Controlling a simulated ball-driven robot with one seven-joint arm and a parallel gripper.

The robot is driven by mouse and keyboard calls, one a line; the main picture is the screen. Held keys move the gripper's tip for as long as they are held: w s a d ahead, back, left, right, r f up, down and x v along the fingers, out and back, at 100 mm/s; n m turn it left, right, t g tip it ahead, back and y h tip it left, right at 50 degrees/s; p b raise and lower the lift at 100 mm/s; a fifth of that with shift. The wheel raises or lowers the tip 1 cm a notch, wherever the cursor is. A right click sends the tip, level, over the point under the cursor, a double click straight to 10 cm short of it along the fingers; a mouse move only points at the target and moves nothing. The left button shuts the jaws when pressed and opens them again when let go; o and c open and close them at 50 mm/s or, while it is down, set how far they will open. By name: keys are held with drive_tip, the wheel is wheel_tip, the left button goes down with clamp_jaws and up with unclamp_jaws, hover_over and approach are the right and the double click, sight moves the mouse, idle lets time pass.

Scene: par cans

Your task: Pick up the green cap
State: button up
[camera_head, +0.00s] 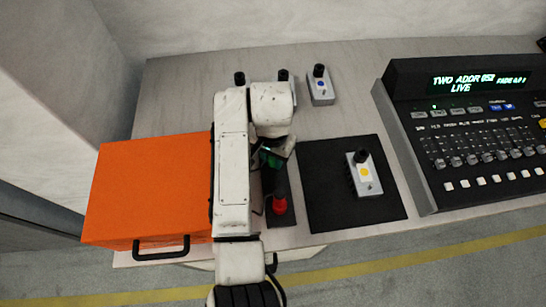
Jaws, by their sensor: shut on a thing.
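My gripper (277,152) is over the table, in front of the grey devices at the back and just behind a red cap. It is shut on a small dark green thing, which I take to be the green cap (272,159). My white arm and the jaws hide most of it, so its full shape and its height above the table cannot be told.
The red cap (279,206) is on a dark pad near the front edge. A grey device with a yellow dot (364,178) stands on a black mat (325,212). A blue-dotted device (321,88) stands behind. An orange case (150,190) is left, a lighting console (470,130) right.

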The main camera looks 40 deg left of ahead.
clamp_jaws()
drive_tip(key=shift+r, duration=0.5)
wheel_tip(320, 180, up, 2)
drive_tip(key=shift+w+r, duration=0.1)
drive_tip(key=shift+r, duration=0.05)
drive_tip(key=s+d+r+p, duration=0.3)
drive_tip(key=d+r+p, duration=0.3)
drive_tip(key=p, duration=0.1)
drive_tip(key=s+d+r+p, duration=0.3)
drive_tip(key=d+r+p, duration=0.3)
drive_tip(key=p, duration=0.1)
drive_tip(key=shift+d+r, duration=0.35)
drive_tip(key=shift+r, duration=0.05)
idle(0.8)
